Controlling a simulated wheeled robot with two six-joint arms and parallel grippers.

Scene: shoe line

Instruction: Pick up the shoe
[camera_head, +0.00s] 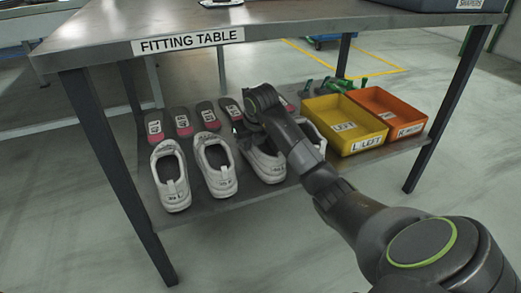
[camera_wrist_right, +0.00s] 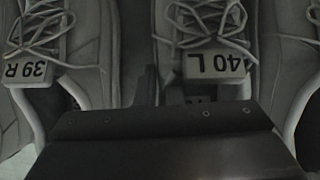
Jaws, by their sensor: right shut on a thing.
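Several white lace-up shoes stand in a row on the lower shelf under the fitting table. In the head view, my right gripper (camera_head: 243,130) reaches in under the tabletop, over the third shoe from the left (camera_head: 262,165). My arm partly covers that shoe. In the right wrist view, a shoe tagged 40 L (camera_wrist_right: 215,65) sits straight ahead, close to the gripper's dark body. A shoe tagged 39 R (camera_wrist_right: 48,60) is left of it. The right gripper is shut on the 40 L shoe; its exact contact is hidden. My left gripper is not in view.
A yellow bin (camera_head: 352,148) and an orange bin (camera_head: 405,130) stand on the shelf at the right. The fitting table top (camera_head: 110,40) overhangs the shelf, and its dark legs (camera_head: 118,170) stand at the corners.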

